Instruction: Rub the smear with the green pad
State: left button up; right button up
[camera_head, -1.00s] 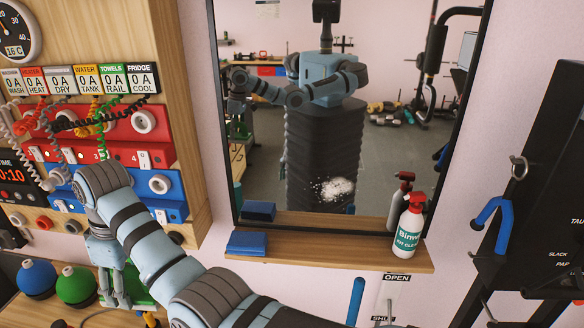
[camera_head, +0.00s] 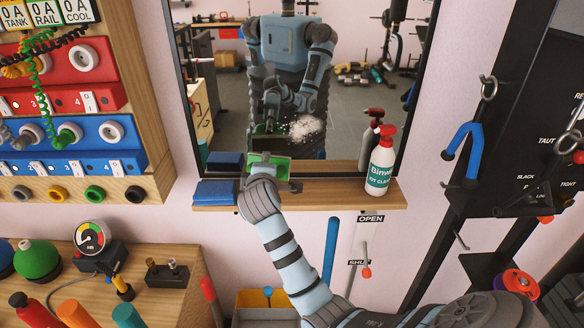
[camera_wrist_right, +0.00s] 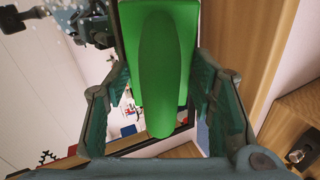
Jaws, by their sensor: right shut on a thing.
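A white smear (camera_head: 306,128) of speckles shows on the wall mirror (camera_head: 345,95), in its lower middle. My right gripper (camera_head: 270,168) is shut on the green pad (camera_head: 282,160). It holds the pad in front of the mirror's lower edge, lower and to the left of the smear. The pad and the smear look apart; whether the pad touches the glass I cannot tell. In the right wrist view the green pad (camera_wrist_right: 160,50) stands between the two fingers and hides much of what lies beyond. My left gripper is not seen directly.
A wooden shelf (camera_head: 335,196) runs below the mirror. A blue block (camera_head: 215,191) lies on its left end and a spray bottle (camera_head: 381,165) with a red top stands at its right. A panel of sockets (camera_head: 75,125) is at the left, a dark rack (camera_head: 530,130) at the right.

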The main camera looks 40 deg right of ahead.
jog(key=s+d+r+t, duration=0.1)
jog(key=s+d+r+t+b, duration=0.1)
jog(key=s+d+r+n+t, duration=0.1)
jog(key=s, duration=0.1)
jog(key=shift+d+h+b, duration=0.3)
jog(key=shift+d, duration=0.05)
jog(key=shift+c, duration=0.2)
jog(key=shift+n+t, duration=0.4)
jog(key=shift+t, duration=0.3)
jog(key=w+d+r+b, duration=0.2)
jog(key=d+r+b, duration=0.1)
jog(key=shift+w+d, duration=0.15)
jog(key=shift+d, duration=0.05)
jog(key=shift+x, duration=0.9)
jog(key=shift+d, duration=0.15)
